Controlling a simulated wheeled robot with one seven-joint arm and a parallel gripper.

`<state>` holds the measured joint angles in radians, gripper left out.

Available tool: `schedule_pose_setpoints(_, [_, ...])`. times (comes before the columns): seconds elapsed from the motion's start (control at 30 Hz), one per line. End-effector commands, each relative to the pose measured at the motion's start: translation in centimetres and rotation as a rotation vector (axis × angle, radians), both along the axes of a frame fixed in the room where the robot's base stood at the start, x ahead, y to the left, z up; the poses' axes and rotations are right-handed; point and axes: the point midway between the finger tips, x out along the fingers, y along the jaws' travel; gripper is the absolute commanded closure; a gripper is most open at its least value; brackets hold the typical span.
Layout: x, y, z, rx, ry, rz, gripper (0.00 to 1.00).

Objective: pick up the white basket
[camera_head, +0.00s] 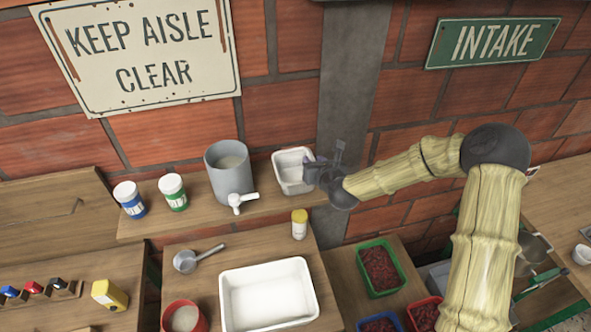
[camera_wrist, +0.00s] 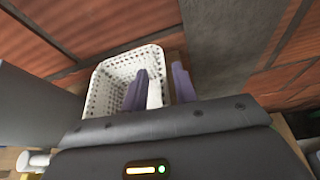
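The white basket (camera_head: 293,172) stands upright at the right part of the wooden wall shelf, beside the grey dispenser. It looks empty and has perforated walls in the wrist view (camera_wrist: 112,85). My gripper (camera_head: 313,167) is at the basket's right side in the head view. In the wrist view, my gripper (camera_wrist: 162,82) is open, with its left finger over the basket's inside and its right finger outside the right wall. A gap shows between the fingers. The near part of the basket is hidden by my gripper's body. I cannot tell whether a finger touches the wall.
The grey dispenser (camera_head: 229,171) with a white tap stands close left of the basket. Two lidded jars (camera_head: 173,192) stand further left. The brick wall (camera_head: 290,105) and a grey post (camera_head: 345,100) are close behind. A yellow-capped bottle (camera_head: 299,224) and white tray (camera_head: 268,295) are below.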

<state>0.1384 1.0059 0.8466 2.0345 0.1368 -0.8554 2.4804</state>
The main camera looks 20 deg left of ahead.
Motion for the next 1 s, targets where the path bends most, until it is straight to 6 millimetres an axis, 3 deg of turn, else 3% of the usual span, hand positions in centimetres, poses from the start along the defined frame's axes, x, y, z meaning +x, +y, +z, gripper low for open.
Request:
schedule_pose_setpoints(0.6, [0.40, 0.26, -0.27, -0.001, -0.001, 0.000, 0.72])
schedule_pose_setpoints(0.77, [0.38, 0.26, -0.27, -0.001, -0.001, 0.000, 1.00])
schedule_pose_setpoints(1.0, [0.39, 0.26, -0.24, -0.001, -0.001, 0.000, 1.00])
